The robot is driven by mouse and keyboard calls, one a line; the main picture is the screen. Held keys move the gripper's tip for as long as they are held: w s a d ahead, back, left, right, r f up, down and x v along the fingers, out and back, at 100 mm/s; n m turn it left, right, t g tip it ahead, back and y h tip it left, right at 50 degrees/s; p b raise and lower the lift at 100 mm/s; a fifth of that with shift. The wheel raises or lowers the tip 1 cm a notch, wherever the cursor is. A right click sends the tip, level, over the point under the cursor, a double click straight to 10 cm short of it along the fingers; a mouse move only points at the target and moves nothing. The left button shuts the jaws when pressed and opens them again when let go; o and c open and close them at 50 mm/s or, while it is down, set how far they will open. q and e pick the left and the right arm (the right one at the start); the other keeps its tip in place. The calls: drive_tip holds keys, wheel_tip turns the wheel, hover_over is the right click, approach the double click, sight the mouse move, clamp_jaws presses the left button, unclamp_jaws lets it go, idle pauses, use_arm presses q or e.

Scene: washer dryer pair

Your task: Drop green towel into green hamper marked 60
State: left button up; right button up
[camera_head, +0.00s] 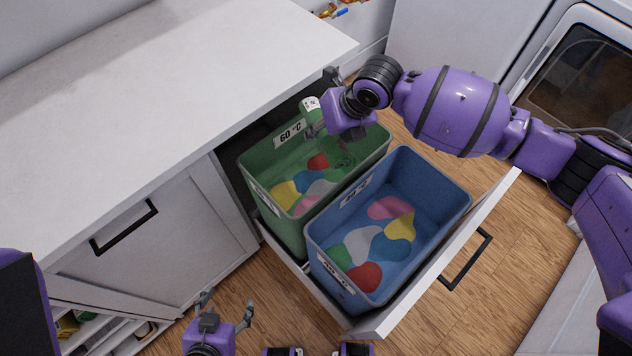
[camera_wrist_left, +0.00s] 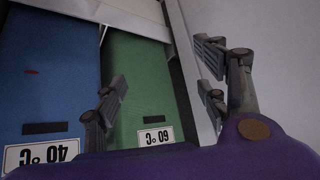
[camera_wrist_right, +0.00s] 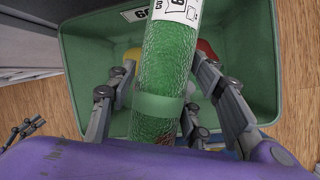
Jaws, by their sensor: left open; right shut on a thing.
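The green hamper (camera_head: 279,216) marked 60 °C stands at the back of the pulled-out drawer, with colored cloth shapes in it. My right gripper (camera_head: 318,131) is over its back part. In the right wrist view my right gripper (camera_wrist_right: 160,115) is shut on the green towel (camera_wrist_right: 165,62), a rolled towel with a white paper label, held above the hamper opening. The towel also shows in the head view (camera_head: 313,114), partly hidden by the gripper. My left gripper (camera_head: 222,312) is open and empty, low beside the drawer; the hamper sides show in its wrist view (camera_wrist_left: 143,85).
A blue hamper (camera_head: 325,237) marked 40 °C, with colored cloths in it, stands in front of the green one in the drawer. The drawer front (camera_head: 440,255) sticks out over the wood floor. A white countertop (camera_head: 150,110) lies to the left.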

drive_tip(key=shift+f, duration=0.65)
drive_tip(key=shift+r, duration=0.1)
drive_tip(key=o, duration=1.4)
drive_tip(key=shift+o, duration=0.2)
drive_tip(key=v, duration=1.2)
use_arm(q)
drive_tip(key=shift+d+f, duration=0.1)
drive_tip(key=shift+f, duration=0.25)
